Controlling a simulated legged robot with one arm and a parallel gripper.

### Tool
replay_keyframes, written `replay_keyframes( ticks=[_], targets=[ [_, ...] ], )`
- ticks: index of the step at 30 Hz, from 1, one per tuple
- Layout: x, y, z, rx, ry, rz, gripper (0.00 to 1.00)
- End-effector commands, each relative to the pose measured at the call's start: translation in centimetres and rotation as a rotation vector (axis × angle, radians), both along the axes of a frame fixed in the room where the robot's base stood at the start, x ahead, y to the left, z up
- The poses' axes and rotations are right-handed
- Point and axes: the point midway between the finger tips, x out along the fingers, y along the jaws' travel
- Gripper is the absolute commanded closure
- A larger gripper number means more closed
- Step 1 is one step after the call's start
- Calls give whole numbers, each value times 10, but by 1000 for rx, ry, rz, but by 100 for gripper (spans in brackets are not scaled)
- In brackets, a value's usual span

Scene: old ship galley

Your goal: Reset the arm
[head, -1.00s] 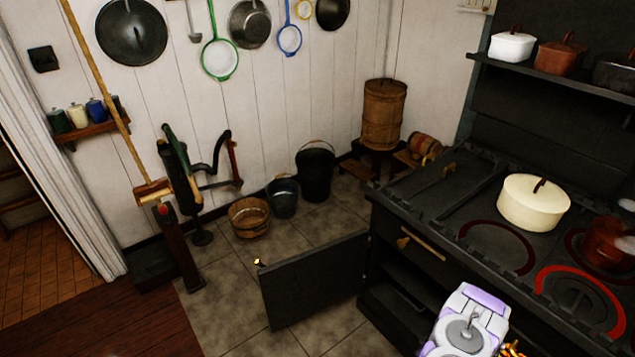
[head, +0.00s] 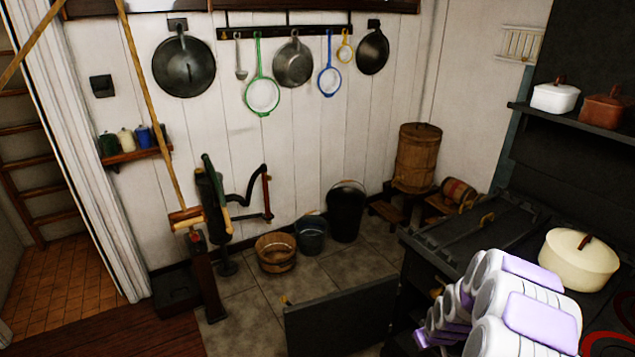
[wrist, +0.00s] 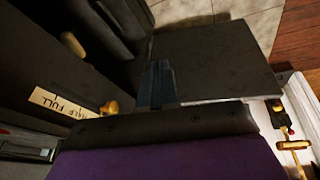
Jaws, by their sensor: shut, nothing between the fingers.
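My arm, white and purple, shows at the lower right of the head view beside the black stove (head: 460,240). My gripper fingertips cannot be made out there. In the wrist view my gripper (wrist: 157,85) shows as a dark pair of fingers, closed together and empty. The fingers appear in front of the open stove door (wrist: 220,60); I cannot tell how far apart they are. The same door (head: 340,315) hangs open at the bottom of the head view.
A cream pot (head: 578,262) stands on the stove. Tiled floor (head: 250,305) lies clear before the tub.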

Motion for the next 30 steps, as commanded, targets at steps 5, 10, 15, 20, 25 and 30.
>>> replay_keyframes(
  ticks=[5,10,15,20,25,30],
  targets=[
    [-18,32,61,22,52,-11,100],
    [-48,61,111,35,112,-30,100],
    [-87,87,157,41,175,-56,100],
    [-130,109,196,42,230,-85,100],
    [-181,127,231,41,291,-122,100],
    [-237,142,260,38,350,-164,100]
  ],
)
